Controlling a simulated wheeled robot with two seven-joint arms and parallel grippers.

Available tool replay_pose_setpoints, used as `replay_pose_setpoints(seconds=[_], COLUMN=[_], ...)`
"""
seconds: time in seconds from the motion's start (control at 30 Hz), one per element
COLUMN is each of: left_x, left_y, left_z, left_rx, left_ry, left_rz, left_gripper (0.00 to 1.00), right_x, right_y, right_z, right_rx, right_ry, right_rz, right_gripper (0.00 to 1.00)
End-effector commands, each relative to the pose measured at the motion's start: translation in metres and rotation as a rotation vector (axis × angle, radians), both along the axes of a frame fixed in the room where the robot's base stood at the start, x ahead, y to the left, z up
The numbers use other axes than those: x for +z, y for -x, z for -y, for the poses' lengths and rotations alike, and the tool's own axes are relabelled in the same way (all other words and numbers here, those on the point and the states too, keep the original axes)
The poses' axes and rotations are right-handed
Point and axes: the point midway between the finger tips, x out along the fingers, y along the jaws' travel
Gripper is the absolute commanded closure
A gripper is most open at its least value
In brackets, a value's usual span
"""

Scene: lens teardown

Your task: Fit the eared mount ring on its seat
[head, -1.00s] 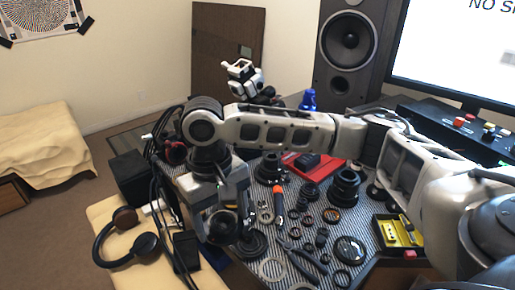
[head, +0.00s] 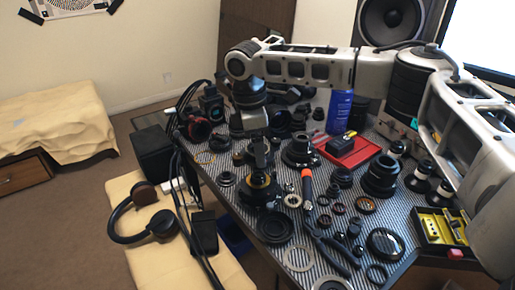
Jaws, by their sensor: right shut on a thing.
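My right arm reaches across the table from the right, and its gripper (head: 259,172) points down at the left middle of the table. It is shut on a small dark part that its fingers mostly hide; I cannot tell its shape. Directly below is a black round lens body (head: 262,194) with a yellowish spot; I cannot tell whether the held part touches it. I cannot make out ears on any ring. My left gripper is not in view.
A black disc (head: 275,229) lies in front of the gripper. Pliers (head: 332,250) and an orange-handled screwdriver (head: 307,188) lie to its right.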

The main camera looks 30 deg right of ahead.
Motion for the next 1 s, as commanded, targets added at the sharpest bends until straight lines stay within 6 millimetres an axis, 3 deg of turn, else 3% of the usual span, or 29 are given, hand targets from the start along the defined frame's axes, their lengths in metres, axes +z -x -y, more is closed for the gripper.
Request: replay_pose_setpoints(seconds=[0.27,0.7,0.77,1.0], left_x=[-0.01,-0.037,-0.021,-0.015], left_y=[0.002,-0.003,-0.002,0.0], left_z=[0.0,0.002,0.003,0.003], left_rx=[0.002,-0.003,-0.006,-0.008], left_ry=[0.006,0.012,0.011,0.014], left_rz=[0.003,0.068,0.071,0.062], left_gripper=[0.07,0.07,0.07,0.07], right_x=[-0.007,-0.042,-0.038,-0.057], right_y=[-0.003,-0.003,-0.002,-0.002], right_z=[0.002,0.002,0.002,0.002], right_rx=[0.027,0.026,0.025,0.025], right_ry=[0.002,0.002,0.001,0.001], right_rz=[0.002,0.003,-0.001,-0.003], right_gripper=[0.52,0.52,0.52,0.52])
